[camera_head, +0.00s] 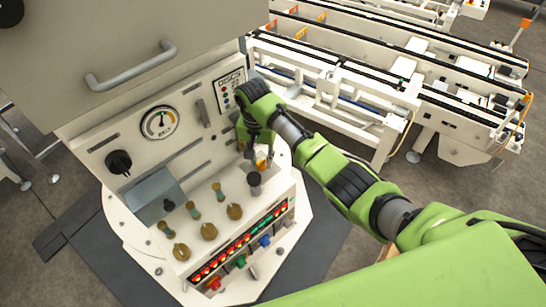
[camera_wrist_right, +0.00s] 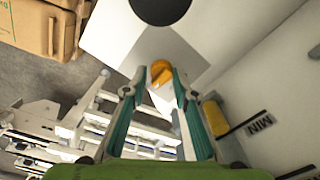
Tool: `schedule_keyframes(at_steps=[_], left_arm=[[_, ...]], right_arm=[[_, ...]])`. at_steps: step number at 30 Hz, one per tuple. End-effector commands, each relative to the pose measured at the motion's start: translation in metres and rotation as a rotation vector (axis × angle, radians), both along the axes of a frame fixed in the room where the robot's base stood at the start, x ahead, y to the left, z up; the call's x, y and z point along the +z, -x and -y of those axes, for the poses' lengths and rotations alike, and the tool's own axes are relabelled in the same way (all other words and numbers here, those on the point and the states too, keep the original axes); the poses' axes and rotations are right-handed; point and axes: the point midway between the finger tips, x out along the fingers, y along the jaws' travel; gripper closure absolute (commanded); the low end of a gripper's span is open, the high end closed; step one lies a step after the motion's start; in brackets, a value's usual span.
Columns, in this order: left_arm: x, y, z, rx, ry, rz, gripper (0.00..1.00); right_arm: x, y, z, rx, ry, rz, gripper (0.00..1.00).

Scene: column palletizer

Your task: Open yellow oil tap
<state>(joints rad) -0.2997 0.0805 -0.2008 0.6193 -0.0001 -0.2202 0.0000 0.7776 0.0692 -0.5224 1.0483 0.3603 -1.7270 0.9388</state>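The yellow oil tap (camera_wrist_right: 160,72) shows as an orange-yellow piece between the fingertips of my right gripper (camera_wrist_right: 160,80) in the wrist view. The fingers stand apart on either side of it; I cannot tell whether they touch it. In the head view my right gripper (camera_head: 256,150) points down at the right end of the machine panel, and a small yellow-orange part (camera_head: 262,162) shows by its fingers. Most of the tap is hidden there by the gripper. My left gripper is in neither view.
The machine panel (camera_head: 190,150) carries a gauge (camera_head: 158,122), a black knob (camera_head: 118,162) and several brass-coloured fittings (camera_head: 208,231). Red (camera_head: 213,284), green (camera_head: 240,262) and blue (camera_head: 265,241) taps sit below lit indicators. Conveyors (camera_head: 340,95) stand behind to the right.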

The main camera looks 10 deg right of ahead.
Motion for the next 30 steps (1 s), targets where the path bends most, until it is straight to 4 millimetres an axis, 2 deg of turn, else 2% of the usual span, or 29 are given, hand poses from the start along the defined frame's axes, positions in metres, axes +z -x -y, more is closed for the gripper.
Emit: schedule_keyframes(at_steps=[10, 11, 12, 14, 17, 24, 30], left_arm=[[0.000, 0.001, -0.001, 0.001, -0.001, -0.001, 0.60], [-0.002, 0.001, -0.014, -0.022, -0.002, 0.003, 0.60], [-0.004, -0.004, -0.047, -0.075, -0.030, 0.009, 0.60], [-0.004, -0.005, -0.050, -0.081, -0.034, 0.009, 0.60], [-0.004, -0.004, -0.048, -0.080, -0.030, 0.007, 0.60], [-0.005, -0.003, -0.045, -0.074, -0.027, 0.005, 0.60], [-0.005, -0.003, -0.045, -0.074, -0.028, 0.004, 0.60]], right_arm=[[-0.001, 0.002, -0.001, 0.001, -0.002, -0.006, 0.61], [0.000, 0.002, -0.001, 0.002, -0.002, -0.006, 0.61], [0.001, 0.002, -0.002, 0.002, -0.003, -0.005, 0.61], [0.006, 0.002, -0.002, 0.002, -0.003, -0.004, 0.61], [0.020, 0.001, -0.001, 0.001, -0.005, -0.001, 0.61], [0.073, 0.001, 0.004, -0.001, -0.005, 0.003, 0.61], [0.108, 0.002, 0.007, -0.002, 0.000, 0.006, 0.61]])
